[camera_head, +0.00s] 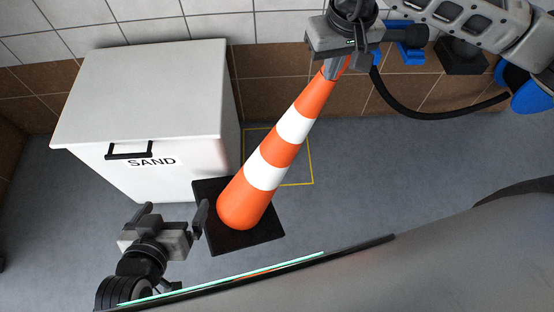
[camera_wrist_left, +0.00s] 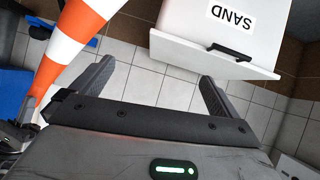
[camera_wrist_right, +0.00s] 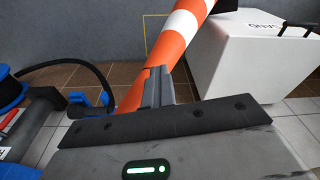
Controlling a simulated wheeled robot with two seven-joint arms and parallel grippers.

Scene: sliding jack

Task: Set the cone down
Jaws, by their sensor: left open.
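The cone (camera_head: 266,174) is orange with white bands on a black square base (camera_head: 262,231). Its narrow top is at my right gripper (camera_head: 334,68), and it slants down to the lower left in the head view. My right gripper's fingers are close together on the cone's top, also seen in the right wrist view (camera_wrist_right: 158,82). I cannot tell whether the base touches the floor. A yellow outline (camera_head: 311,166) on the floor is partly hidden behind the cone. My left gripper (camera_head: 173,212) is open and empty, left of the base.
A white box (camera_head: 145,90) marked SAND stands left of the cone, close to its base. A tiled wall runs behind. A black hose (camera_head: 408,112) and blue parts (camera_head: 411,54) are at the upper right. The grey floor right of the cone is clear.

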